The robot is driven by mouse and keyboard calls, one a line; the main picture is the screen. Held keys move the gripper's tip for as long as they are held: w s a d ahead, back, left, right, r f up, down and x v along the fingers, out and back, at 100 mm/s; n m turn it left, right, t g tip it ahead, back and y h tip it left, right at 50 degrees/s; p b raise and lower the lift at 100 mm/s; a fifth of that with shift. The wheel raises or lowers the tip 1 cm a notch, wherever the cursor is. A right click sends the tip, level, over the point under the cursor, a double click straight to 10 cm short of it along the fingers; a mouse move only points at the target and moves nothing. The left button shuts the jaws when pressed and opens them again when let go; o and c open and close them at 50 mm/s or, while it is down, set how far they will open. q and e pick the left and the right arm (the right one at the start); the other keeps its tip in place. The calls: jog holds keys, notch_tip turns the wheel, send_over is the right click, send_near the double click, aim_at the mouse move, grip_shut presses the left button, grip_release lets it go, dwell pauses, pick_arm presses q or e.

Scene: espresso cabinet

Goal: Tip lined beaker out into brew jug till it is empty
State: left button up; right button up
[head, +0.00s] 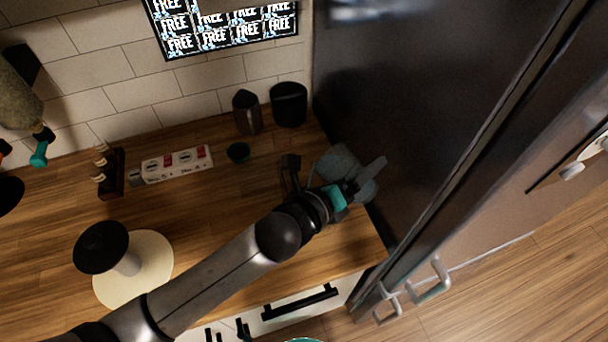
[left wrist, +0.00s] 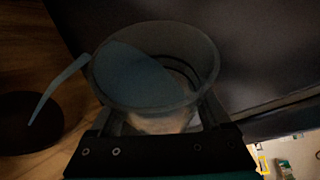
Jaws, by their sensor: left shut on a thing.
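My left gripper (head: 332,177) is shut on a see-through, grey-blue beaker (head: 341,163) at the right end of the counter, beside the dark tall panel. In the left wrist view the beaker (left wrist: 195,62) sits between my fingers, its open rim facing the camera and a blue-grey handle (left wrist: 60,85) out to the left. A blue-grey area shows inside; I cannot tell whether it is liquid or the wall. A dark tapered jug (head: 247,112) stands upright by the tiles, apart from the beaker; I cannot tell whether it is the brew jug. My right gripper is not in view.
A white power strip (head: 177,165) lies along the wall. A cream disc with a black-topped stand (head: 132,270) is at the left. The dark panel (head: 430,90) bounds the right side.

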pick_arm(q)
jog(key=shift+r+n, duration=0.25)
jog(key=shift+n, duration=0.05)
jog(key=shift+f+n+h+b, duration=0.2)
jog(key=shift+n+h+b, duration=0.35)
jog(key=shift+b, duration=0.95)
jog(key=shift+f+n+h+b, duration=0.2)
jog(key=shift+n+b, duration=0.55)
jog(key=shift+b, duration=0.7)
jog(key=shift+r, duration=0.1)
jog(key=shift+w+a+r, duration=0.1)
jog(key=shift+r, duration=0.2)
jog(key=shift+w+a+r+n+h+p, duration=0.2)
jog(key=shift+a+r+n+p, duration=0.1)
jog(key=shift+r+n+p, duration=0.15)
jog(key=shift+w+a+r+n+h+p, duration=0.15)
jog(key=shift+a+r+n+p, duration=0.2)
jog(key=shift+r, duration=0.2)
jog(key=shift+a+f+n+t+h+b, duration=0.15)
jog(key=shift+n+t+b, duration=0.1)
jog(key=shift+n+b, duration=0.15)
jog(key=shift+f+n+t+h+b, duration=0.1)
jog(key=shift+n+t+h+b, duration=0.05)
jog(key=shift+n+t+b, duration=0.2)
dwell(0.8)
